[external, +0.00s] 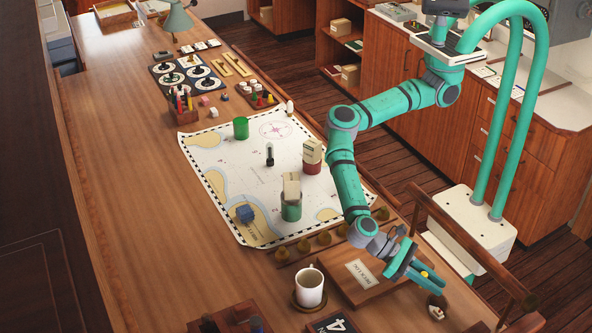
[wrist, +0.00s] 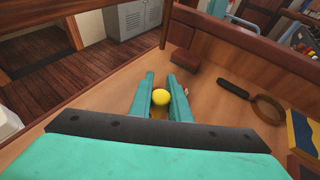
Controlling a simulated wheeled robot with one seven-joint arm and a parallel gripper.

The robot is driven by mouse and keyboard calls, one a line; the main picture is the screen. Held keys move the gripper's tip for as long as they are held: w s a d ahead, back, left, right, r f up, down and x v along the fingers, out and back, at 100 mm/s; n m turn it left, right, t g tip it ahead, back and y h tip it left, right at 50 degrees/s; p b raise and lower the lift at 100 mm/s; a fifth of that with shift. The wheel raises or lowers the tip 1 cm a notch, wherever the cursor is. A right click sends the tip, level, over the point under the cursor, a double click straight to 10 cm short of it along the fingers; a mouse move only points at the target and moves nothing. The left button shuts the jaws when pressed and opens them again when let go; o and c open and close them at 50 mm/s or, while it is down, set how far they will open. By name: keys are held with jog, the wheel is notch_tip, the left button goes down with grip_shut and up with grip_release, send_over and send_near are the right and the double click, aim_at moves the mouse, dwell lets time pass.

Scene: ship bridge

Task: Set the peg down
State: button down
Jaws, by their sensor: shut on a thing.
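The peg has a rounded yellow top (wrist: 160,97) and sits between the two teal fingers of my gripper (wrist: 161,100) in the wrist view. Its lower part is mostly hidden by the fingers and wrist. The gripper is shut on the peg. I cannot tell whether the peg's lower end touches the tabletop.
A wooden rail (external: 462,238) runs along the table edge. The wrist view shows a reddish-brown block (wrist: 184,62) ahead and a magnifying glass (wrist: 234,90) to the right.

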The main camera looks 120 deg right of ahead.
aim_at(428, 299)
jog(key=shift+f, duration=1.85)
jog(key=shift+f, duration=0.1)
jog(key=c, duration=1.7)
grip_release()
jog(key=shift+o, duration=0.2)
jog(key=shift+w+d+r, duration=0.15)
jog(key=shift+r, duration=0.05)
jog(key=v, duration=1.1)
jog(key=shift+w+d+r, duration=0.1)
jog(key=shift+d, duration=0.15)
jog(key=shift+r, duration=0.1)
